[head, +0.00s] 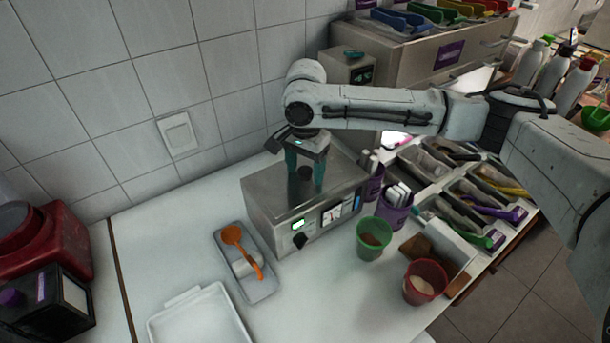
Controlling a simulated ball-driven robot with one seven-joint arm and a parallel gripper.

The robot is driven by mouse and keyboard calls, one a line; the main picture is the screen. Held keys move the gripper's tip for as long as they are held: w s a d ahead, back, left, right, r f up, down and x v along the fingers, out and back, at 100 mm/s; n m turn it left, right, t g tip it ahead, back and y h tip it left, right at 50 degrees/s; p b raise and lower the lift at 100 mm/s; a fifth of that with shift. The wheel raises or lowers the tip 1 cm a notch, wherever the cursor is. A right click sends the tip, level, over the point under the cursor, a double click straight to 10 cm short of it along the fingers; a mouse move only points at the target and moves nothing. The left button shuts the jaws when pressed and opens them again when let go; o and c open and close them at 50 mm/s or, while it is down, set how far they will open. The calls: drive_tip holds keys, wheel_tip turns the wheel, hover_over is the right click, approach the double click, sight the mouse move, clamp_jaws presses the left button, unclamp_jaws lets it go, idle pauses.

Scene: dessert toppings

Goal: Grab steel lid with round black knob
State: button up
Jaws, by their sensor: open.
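The steel lid (268,183) lies flat on top of a boxy steel appliance (262,220) in the middle of the head view. Its round black knob (305,174) shows as a small dark shape. My gripper (305,180) points down over the lid, with its teal fingers apart, one to the left and one to the right of the knob. The fingers appear not to be closed on it; whether they touch it, I cannot tell. Part of the lid is hidden behind the fingers.
Left of the appliance, a grey tray (264,291) holds an orange spoon (233,236). A white tray (158,326) lies in front. A green cup (373,238), a red cup (425,281) and purple holders (395,217) stand to the right. The tiled wall is close behind.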

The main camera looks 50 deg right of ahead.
drive_tip(key=shift+c, duration=0.3)
clamp_jaws()
idle(0.3)
